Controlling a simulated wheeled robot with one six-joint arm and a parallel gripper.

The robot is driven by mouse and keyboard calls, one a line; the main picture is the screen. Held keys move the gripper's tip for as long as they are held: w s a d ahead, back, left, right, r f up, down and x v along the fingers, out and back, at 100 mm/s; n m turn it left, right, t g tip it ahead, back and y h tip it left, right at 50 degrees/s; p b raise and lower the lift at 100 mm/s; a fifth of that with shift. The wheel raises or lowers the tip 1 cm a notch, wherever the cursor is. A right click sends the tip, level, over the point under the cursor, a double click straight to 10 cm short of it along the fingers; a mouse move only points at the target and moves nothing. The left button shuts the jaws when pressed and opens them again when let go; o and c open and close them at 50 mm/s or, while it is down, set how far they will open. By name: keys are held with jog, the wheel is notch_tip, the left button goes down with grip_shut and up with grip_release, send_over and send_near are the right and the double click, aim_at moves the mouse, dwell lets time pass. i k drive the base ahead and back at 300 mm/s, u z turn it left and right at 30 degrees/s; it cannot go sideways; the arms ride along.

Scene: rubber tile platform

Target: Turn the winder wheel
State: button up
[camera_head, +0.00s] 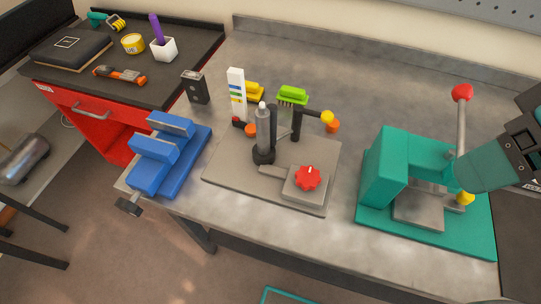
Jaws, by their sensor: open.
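A red, scalloped wheel (308,178) with a small pale mark sits on a grey block at the front of a flat grey base plate (235,180). It is the only wheel-like part I can make out on this device, which looks like the winder. A grey upright post (263,130) on a black foot stands behind and left of the wheel. A black post (296,123) carries a black arm with a yellow and orange end (329,118). Nothing touches the red wheel. My gripper's fingertips do not show; a dark and teal part, probably mine, enters at the right edge.
A teal press (385,165) with a red-balled lever stands right of the base plate. A blue vise (165,150) stands left. A black box (195,87), a white striped block (236,93) and brushes (292,94) stand behind. The metal bench (400,85) is clear at the back.

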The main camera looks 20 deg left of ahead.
aim_at(308, 178)
jog(key=u, duration=0.45)
jog(key=k, duration=1)
jog(key=u, duration=0.55)
jog(key=i, duration=0.6)
jog(key=u, duration=0.15)
